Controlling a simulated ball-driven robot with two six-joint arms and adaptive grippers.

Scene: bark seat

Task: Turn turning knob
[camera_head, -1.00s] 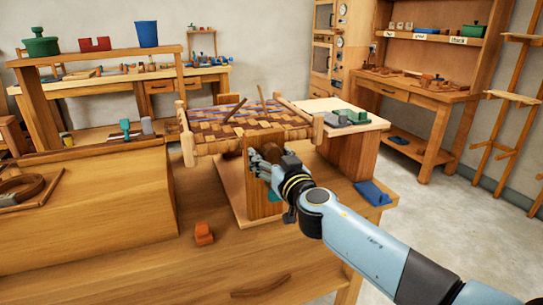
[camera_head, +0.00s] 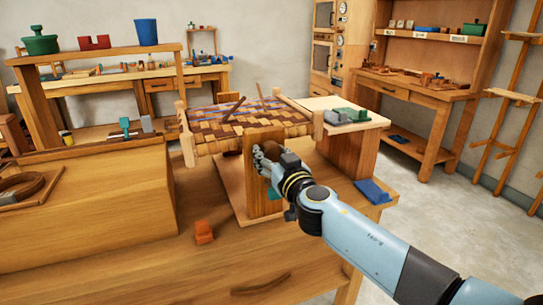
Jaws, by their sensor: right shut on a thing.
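The turning knob is hidden behind my right gripper, so I cannot make out its shape or angle. My right gripper (camera_head: 264,158) is at the upper front of a wooden upright (camera_head: 262,196) under a woven seat frame (camera_head: 245,127). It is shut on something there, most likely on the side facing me. My right arm reaches in from the lower right. My left gripper is not in view.
The upright stands on the wooden workbench (camera_head: 150,262). An orange block (camera_head: 204,232) lies in front of it, a blue piece (camera_head: 373,191) at the right edge. A large wooden box (camera_head: 85,200) fills the left. The bench front is mostly clear.

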